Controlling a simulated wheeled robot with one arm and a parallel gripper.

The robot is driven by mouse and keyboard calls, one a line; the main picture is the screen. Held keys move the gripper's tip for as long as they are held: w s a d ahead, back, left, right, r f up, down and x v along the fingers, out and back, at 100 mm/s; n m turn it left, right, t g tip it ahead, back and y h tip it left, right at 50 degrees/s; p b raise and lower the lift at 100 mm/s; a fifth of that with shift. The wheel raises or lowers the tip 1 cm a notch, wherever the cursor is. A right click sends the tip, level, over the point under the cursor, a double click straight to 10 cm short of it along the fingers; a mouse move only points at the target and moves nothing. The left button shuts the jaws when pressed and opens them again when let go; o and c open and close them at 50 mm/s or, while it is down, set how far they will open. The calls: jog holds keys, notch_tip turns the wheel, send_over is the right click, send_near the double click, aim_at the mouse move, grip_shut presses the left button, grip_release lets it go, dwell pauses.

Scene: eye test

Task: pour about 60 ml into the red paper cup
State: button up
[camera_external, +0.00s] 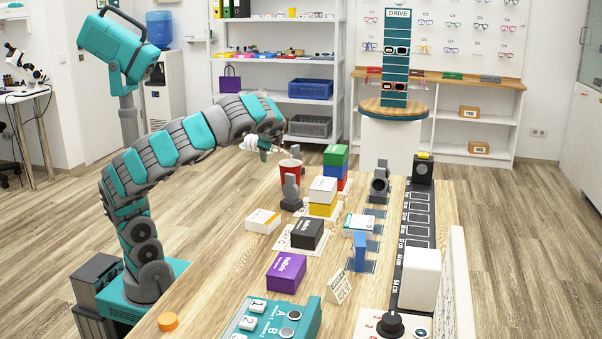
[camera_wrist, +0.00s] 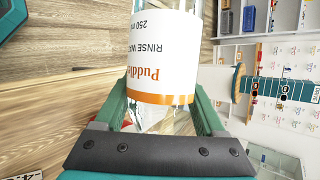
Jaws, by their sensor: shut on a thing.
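My gripper (camera_external: 265,145) is shut on a clear bottle (camera_external: 249,142) with a white label, lying well over on its side just above and left of the red paper cup (camera_external: 290,172). In the wrist view the bottle (camera_wrist: 165,58) sits between the teal fingers of my gripper (camera_wrist: 160,92). Its label has an orange band and reads "RINSE WA…" and "250 ml", upside down. The cup stands upright near the table's far left edge. The bottle's mouth, any stream and the level inside the cup are too small to make out.
On the wooden table (camera_external: 225,290), a dark grey stand (camera_external: 291,192) is close in front of the cup. Stacked green, blue and red boxes (camera_external: 335,160) stand right of it, with white and yellow boxes (camera_external: 322,190) nearer. A purple box (camera_external: 286,272) is further forward.

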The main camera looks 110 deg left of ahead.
jog(key=shift+s+r, duration=0.1)
jog(key=shift+s, duration=0.1)
jog(key=shift+r+g, duration=0.2)
jog(key=shift+g, duration=0.1)
dwell(1.5)
jog(key=shift+s, duration=0.1)
jog(key=shift+f+n+t, duration=0.3)
jog(key=shift+f+t, duration=0.4)
jog(key=shift+t, duration=0.2)
jog(key=shift+f+t+b, duration=0.4)
jog(key=shift+f+b, duration=0.3)
jog(key=shift+b, duration=0.45)
jog(key=shift+s+a+f+n+t+b, duration=0.15)
jog(key=shift+f+n+t+b, duration=0.2)
jog(key=shift+b, duration=0.2)
jog(key=shift+r+h, duration=0.25)
jog(key=shift+h, duration=0.05)
jog(key=shift+f+t, duration=0.15)
jog(key=shift+t, duration=0.1)
